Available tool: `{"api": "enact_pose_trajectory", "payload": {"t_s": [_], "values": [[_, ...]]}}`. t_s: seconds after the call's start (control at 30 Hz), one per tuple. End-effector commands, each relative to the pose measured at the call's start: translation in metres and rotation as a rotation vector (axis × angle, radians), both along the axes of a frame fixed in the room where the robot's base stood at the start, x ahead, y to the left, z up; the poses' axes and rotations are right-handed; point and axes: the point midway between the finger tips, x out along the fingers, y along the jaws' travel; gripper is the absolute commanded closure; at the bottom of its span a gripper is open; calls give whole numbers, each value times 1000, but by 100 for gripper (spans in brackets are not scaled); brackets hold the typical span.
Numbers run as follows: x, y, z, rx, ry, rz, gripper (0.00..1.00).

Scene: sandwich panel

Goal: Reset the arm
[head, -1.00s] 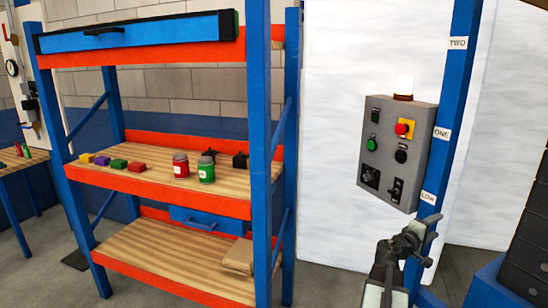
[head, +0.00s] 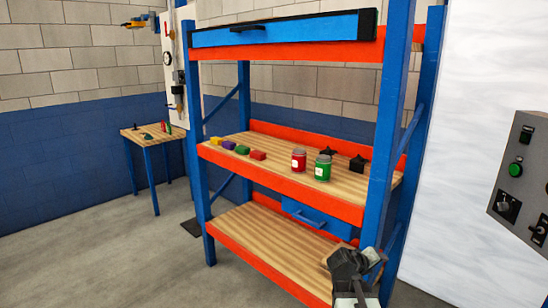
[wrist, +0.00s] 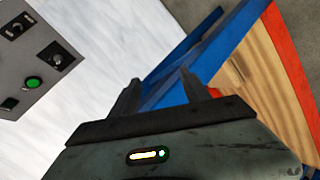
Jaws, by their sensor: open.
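My gripper (head: 372,262) shows at the bottom of the head view, in front of the lower right end of the shelf rack. In the wrist view my gripper (wrist: 158,92) has its two fingers apart with nothing between them. Past the fingers I see a blue post (wrist: 215,50) of the rack and the white wall panel. The gripper appears clear of the rack, though the exact gap is hard to tell.
The shelf rack (head: 285,185) carries small coloured blocks, a red jar (head: 298,160), a green jar (head: 323,167) and black star-shaped pieces. A grey control box (head: 523,175) is at right. A small table (head: 150,133) stands at left. Open floor (head: 130,260) lies front left.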

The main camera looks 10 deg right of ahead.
Motion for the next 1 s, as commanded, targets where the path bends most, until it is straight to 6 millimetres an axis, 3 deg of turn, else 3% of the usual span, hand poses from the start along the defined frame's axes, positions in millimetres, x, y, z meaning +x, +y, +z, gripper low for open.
{"api": "enact_pose_trajectory", "payload": {"t_s": [0.03,0.2,0.4,0.57,0.6,0.63,1.0], "values": [[0,37,-15,81,17,12,45],[-21,140,-64,365,124,9,45],[-68,219,-100,665,290,-43,45],[-110,266,-110,874,450,-92,45],[-121,270,-106,892,500,-111,45],[-119,269,-87,888,490,-108,45],[-117,267,26,884,485,-106,45]]}}
